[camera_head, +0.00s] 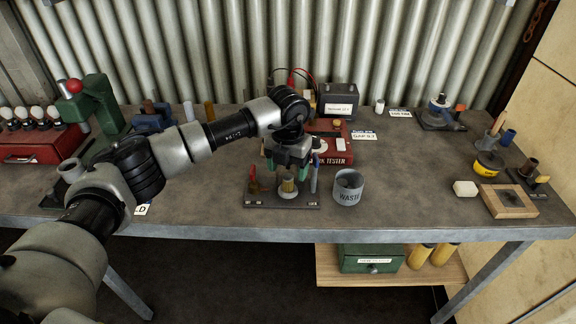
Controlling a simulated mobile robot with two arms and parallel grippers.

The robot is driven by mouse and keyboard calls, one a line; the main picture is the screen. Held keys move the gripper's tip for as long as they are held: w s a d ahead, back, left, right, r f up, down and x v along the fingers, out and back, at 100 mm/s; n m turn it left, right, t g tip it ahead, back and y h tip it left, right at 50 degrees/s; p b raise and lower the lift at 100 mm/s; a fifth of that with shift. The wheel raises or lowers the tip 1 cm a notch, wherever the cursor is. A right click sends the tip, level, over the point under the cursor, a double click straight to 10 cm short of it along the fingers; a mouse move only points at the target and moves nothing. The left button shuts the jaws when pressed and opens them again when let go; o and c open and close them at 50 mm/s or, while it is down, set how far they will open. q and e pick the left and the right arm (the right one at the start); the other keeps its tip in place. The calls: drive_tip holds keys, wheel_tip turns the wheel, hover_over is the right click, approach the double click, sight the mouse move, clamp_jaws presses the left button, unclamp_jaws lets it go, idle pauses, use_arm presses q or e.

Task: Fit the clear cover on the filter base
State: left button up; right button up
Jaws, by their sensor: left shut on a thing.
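My left gripper (288,166) reaches over from the left, pointing down above a dark tool rack (262,199) at the middle front of the bench. It is shut on a pale-handled piece (288,186) standing in the rack; the fingers hide its upper part. A red-handled piece (254,182) and a thin blue piece (314,178) stand on either side of it. A grey fitting with an orange-red part (440,112) sits on a dark plate at the back right; I cannot tell if it is the filter base. I cannot make out a clear cover. My right gripper is not in view.
A grey waste tin (347,190) stands right of the rack. A red tester (335,150) and a dark box (338,100) are behind it. The bench between is clear.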

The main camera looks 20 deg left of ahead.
use_arm(q)
drive_tip(key=shift+f, duration=0.35)
idle(0.3)
drive_tip(key=o, duration=1)
drive_tip(key=shift+a, duration=0.1)
drive_tip(key=shift+o, duration=0.2)
drive_tip(key=shift+s, duration=0.1)
drive_tip(key=shift+r, duration=0.15)
drive_tip(key=shift+r+p, duration=1.8)
drive_tip(key=shift+r, duration=1.6)
drive_tip(key=shift+f, duration=0.1)
